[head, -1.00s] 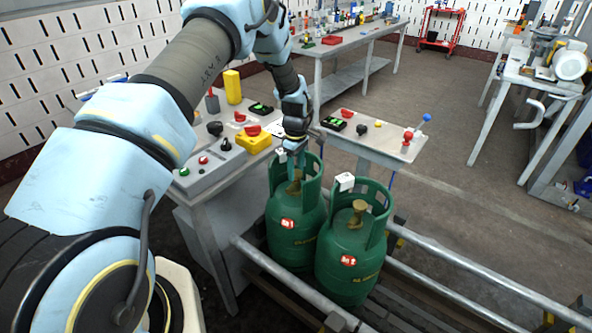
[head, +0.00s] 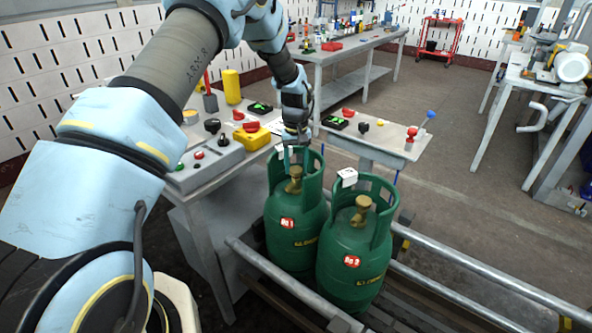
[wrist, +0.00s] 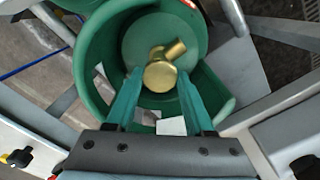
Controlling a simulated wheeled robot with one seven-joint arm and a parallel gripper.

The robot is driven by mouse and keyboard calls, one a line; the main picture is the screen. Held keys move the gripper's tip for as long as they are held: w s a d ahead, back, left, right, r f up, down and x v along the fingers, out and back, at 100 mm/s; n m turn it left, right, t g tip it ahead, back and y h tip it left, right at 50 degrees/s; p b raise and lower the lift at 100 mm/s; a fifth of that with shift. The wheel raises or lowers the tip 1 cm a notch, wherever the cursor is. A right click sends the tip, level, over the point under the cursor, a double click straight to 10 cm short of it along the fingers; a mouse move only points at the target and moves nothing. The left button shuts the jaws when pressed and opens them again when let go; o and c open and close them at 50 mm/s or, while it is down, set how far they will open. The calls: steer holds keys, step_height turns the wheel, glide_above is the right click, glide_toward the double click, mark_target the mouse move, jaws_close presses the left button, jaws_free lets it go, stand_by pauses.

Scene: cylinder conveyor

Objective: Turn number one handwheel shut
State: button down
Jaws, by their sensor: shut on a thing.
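Two green gas cylinders stand side by side. The left one (head: 292,244) has a red label that seems to read No 1; the right one (head: 350,278) has a label that seems to read No 2. The left cylinder's brass handwheel (head: 294,186) sits inside its open collar. It also shows in the wrist view (wrist: 160,76). My gripper (wrist: 160,82) points down into that collar, its teal fingers on either side of the handwheel and shut on it. In the head view my gripper (head: 288,166) partly hides the collar. The right cylinder's brass handwheel (head: 361,206) is untouched.
Metal conveyor rails (head: 480,283) run beside the cylinders. A control bench (head: 215,172) with buttons and a yellow box stands to the left behind them. The right cylinder's collar (head: 383,215) stands close to the left one. Open floor lies to the right.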

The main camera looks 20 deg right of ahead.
mark_target(296, 169)
steer(key=m+b, duration=0.2)
steer(key=m, duration=0.9)
steer(key=shift+m+b, duration=0.3)
steer(key=shift+m, duration=0.1)
stand_by(0.3)
steer(key=shift+c, duration=1.4)
jaws_free()
step_height(296, 169, up, 11)
steer(key=b, duration=0.2)
steer(key=shift+f, duration=0.1)
